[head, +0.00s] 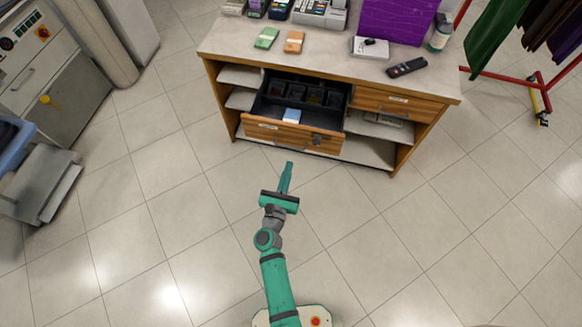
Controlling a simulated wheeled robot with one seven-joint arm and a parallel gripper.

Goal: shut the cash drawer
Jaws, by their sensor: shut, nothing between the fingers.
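The cash drawer (272,133) stands pulled out of the wooden counter, towards me. It has a wood front with a small label and a dark fitting at its right part. Inside it are a black tray with several compartments (296,92) and a small blue-and-white item (291,116). My gripper (289,164) is shut and empty. It points at the drawer front from the near side, over the floor, and looks a little apart from it. No contact shows.
The counter top (330,55) bears green and tan bundles, a dark remote (406,67), a notepad and a purple panel. A second drawer (395,103) at right is shut. A garment rack (535,85) stands right, a grey cart (45,185) left. The floor between is clear.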

